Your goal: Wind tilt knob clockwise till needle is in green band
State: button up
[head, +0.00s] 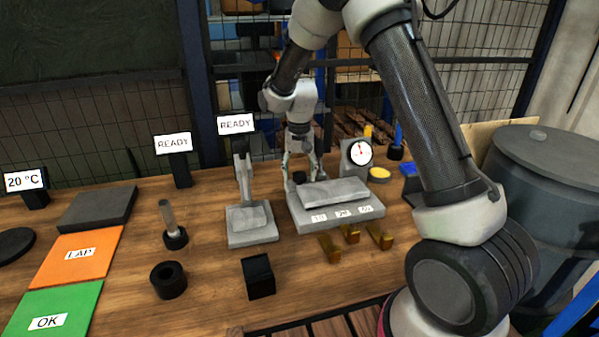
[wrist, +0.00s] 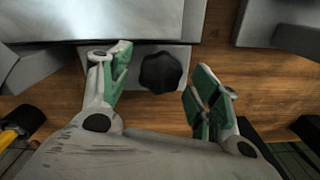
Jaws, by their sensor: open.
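The black lobed tilt knob (wrist: 161,72) sits between my open fingertips in the wrist view, with a gap on each side. In the head view the knob (head: 299,177) shows small and dark below my gripper (head: 300,165), at the left end of the grey grinder fixture (head: 310,222). My gripper (wrist: 157,75) points down and is open, its green pads apart from the knob. The round white dial (head: 360,152) with a red needle stands on a grey block at the fixture's back right. The needle points roughly upward; the green band is too small to make out.
A grey stand with a READY sign (head: 236,124) is left of the fixture. Several brass pieces (head: 350,234) lie in front of it. A black block (head: 258,277) and a black ring (head: 168,280) stand nearer. A dark drum (head: 560,190) is at the right.

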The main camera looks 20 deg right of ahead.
aim_at(299, 173)
notch_tip(299, 173, up, 12)
dwell(0.4)
jog(key=s+d+r+n+t, duration=0.1)
jog(key=s+d+r, duration=0.2)
jog(key=s, duration=0.8)
jog(key=s+d+r+n+t, duration=0.1)
jog(key=s+d+r+t, duration=0.1)
jog(key=s+d+r, duration=0.2)
jog(key=s+d+r+n+t, duration=0.1)
jog(key=s+d+r, duration=0.3)
jog(key=s, duration=1.5)
jog(key=d, duration=0.4)
